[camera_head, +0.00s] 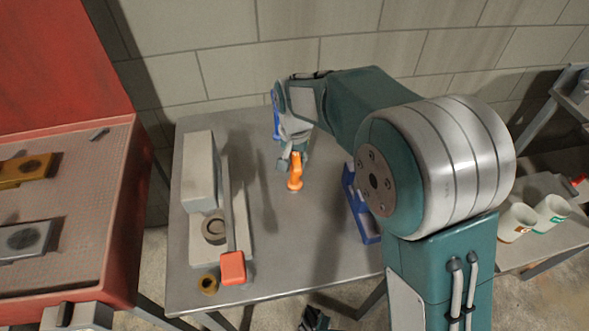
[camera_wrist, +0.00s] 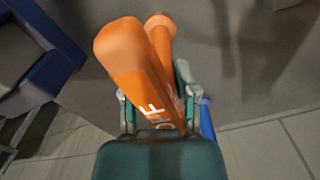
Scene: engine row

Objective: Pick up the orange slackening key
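The orange slackening key (camera_head: 295,170) is at my gripper (camera_head: 291,158), over the middle of the grey metal table. In the wrist view the key (camera_wrist: 140,62) is large and close, with a two-pronged shape and the letters "OFF" on its side. The fingers of my gripper (camera_wrist: 156,98) stand on both sides of it and appear closed on it. Part of the key is hidden behind the gripper body. Whether its lower end touches the table cannot be told.
The grey table (camera_head: 270,265) bears a grey machine block (camera_head: 200,172) with a red-orange-ended lever (camera_head: 232,268) on the left. A blue holder (camera_head: 370,225) stands right of the key. A red cabinet (camera_head: 120,215) is at far left; white mugs (camera_head: 516,222) are at right. A block wall is behind.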

